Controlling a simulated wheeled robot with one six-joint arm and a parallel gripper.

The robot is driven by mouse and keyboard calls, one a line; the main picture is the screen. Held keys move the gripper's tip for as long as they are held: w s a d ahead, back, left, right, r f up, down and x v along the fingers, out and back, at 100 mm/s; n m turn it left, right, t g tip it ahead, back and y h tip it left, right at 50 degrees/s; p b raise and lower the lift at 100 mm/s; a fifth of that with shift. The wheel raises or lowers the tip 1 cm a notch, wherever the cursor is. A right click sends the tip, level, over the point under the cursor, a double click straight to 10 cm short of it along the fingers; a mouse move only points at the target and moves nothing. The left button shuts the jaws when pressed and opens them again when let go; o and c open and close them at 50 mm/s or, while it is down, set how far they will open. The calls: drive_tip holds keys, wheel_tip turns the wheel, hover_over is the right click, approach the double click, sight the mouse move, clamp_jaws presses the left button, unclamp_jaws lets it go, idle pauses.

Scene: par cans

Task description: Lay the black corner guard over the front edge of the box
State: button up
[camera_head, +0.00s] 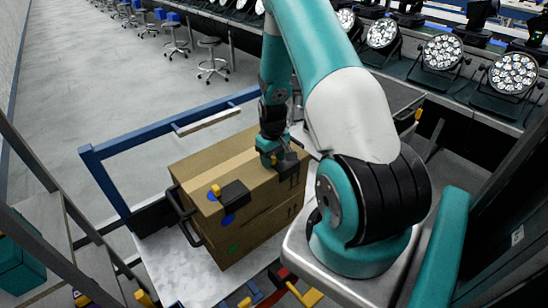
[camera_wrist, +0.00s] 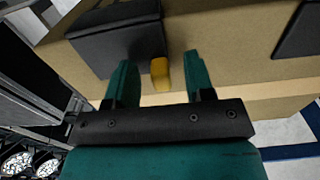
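The brown cardboard box (camera_head: 265,220) stands on a pale platform in the head view, with its top also filling much of the wrist view (camera_wrist: 225,50). A black corner guard (camera_wrist: 115,40) with a yellow tab (camera_wrist: 160,74) lies at the box top in the wrist view. It also shows beside my fingers in the head view (camera_head: 291,167). My gripper (camera_wrist: 160,80) is open, with a finger on each side of the yellow tab and gaps showing. A second black guard (camera_head: 234,194) with a yellow tab sits at the box's top edge further left.
A blue frame (camera_head: 105,180) stands behind the platform (camera_head: 165,260). A black bracket (camera_head: 182,215) is at the box's left side. Yellow and black parts (camera_head: 285,285) lie at the front. Par cans (camera_head: 440,55) line the upper right bench. The floor at upper left is open.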

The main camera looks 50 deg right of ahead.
wheel_tip(320, 180, up, 17)
drive_tip(key=b, duration=0.3)
drive_tip(key=shift+r+b, duration=0.2)
drive_tip(key=shift+b, duration=0.2)
idle(0.4)
